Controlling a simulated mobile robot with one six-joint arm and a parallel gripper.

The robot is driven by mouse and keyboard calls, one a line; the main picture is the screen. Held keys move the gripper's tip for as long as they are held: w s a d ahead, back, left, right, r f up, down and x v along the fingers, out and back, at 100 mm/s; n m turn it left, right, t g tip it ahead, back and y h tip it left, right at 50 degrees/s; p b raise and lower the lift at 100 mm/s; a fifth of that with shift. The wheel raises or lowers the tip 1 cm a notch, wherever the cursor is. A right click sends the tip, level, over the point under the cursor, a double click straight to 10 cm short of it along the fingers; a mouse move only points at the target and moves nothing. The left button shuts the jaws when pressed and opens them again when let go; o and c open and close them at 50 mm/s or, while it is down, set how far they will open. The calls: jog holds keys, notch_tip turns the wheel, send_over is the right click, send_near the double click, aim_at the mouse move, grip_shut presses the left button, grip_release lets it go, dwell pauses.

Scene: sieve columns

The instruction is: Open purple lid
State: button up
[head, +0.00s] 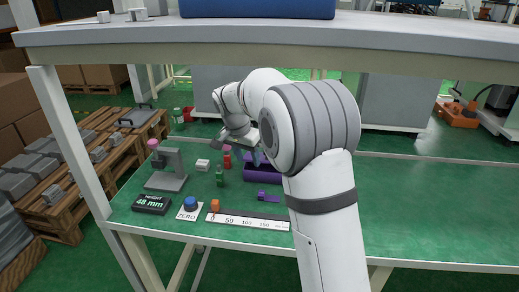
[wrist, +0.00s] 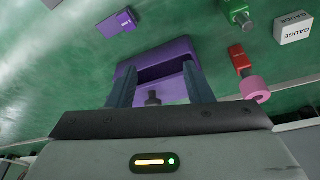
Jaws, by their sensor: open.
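A purple box (head: 262,173) lies on the green table, partly hidden behind my arm in the head view. In the wrist view the purple box (wrist: 142,50) is beyond my fingers, with a dark recess below its far rim. A small black knob (wrist: 153,98) shows between my fingers, apart from both. How the lid sits is partly hidden by my gripper. My gripper (wrist: 160,68) is open and empty, with its two fingers spread over the box. In the head view my gripper (head: 257,157) is at the box's far left.
A small purple block (head: 268,196) lies in front of the box. A shelf (head: 180,38) spans above. The table's right side is clear.

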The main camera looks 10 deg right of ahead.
jog(key=shift+s+a, duration=1.05)
jog(key=shift+a, duration=0.25)
